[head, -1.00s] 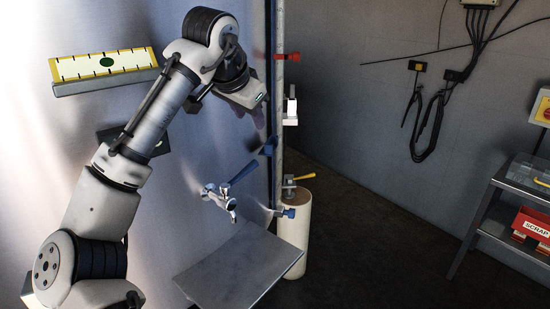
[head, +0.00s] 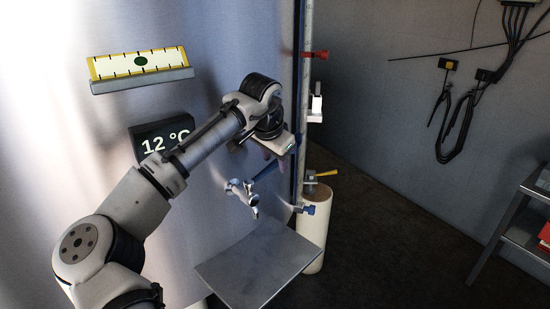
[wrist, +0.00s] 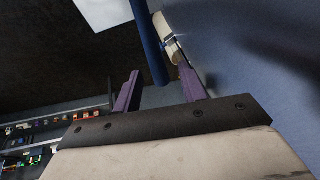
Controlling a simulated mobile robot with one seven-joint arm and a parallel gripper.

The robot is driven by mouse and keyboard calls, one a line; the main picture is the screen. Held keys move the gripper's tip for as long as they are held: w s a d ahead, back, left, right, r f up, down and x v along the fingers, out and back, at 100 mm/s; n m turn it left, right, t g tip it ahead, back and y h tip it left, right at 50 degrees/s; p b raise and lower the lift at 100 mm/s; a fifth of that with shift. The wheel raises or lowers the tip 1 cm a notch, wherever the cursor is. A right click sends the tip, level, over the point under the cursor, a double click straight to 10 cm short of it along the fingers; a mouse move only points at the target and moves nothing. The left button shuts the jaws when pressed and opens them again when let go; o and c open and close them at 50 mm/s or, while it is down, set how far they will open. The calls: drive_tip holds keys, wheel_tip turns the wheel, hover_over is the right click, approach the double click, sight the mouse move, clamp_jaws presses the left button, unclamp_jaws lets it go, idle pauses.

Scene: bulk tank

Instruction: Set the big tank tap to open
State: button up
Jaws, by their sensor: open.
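A metal tap (head: 249,196) sits low on the tank's front in the head view. Its blue lever (head: 265,172) slants up to the right. My gripper (head: 267,154) is open close above this lever; its fingers are partly hidden by my wrist. In the wrist view, my two purple fingers (wrist: 158,70) stand apart. A long blue bar (wrist: 149,40) runs down between or beyond them; I cannot tell whether it is the lever or the blue strip on the tank, nor whether it touches a finger.
A sloping metal plate (head: 258,265) lies below the tap. Right of it, a small tap with a yellow lever (head: 327,173) shows at a cream post (head: 313,235). A blue fitting (head: 306,209) and a red fitting (head: 318,54) project at the tank's right edge.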

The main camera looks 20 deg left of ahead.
drive_tip(key=shift+w+f, duration=0.2)
drive_tip(key=shift+f, duration=0.25)
clamp_jaws()
